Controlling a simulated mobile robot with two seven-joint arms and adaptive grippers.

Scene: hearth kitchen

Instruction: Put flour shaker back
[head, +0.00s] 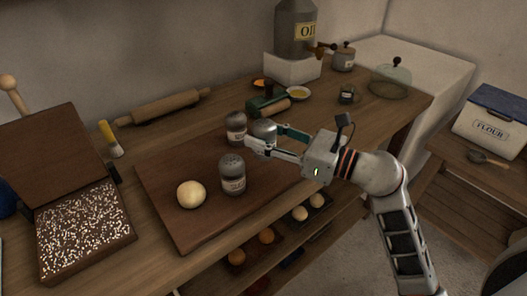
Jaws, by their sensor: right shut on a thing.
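My right gripper (264,143) reaches in from the right over the far right part of the brown board (200,228). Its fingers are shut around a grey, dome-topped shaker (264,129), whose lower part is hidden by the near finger. A second grey shaker (235,127) stands upright just left of the fingers. A third shaker (232,176) with a perforated top stands upright nearer the front of the board. The labels are too small to read surely, so I cannot tell which one is the flour shaker. My left gripper is not in view.
A dough ball (191,195) lies on the board. A FLOUR bin (489,128) is at right.

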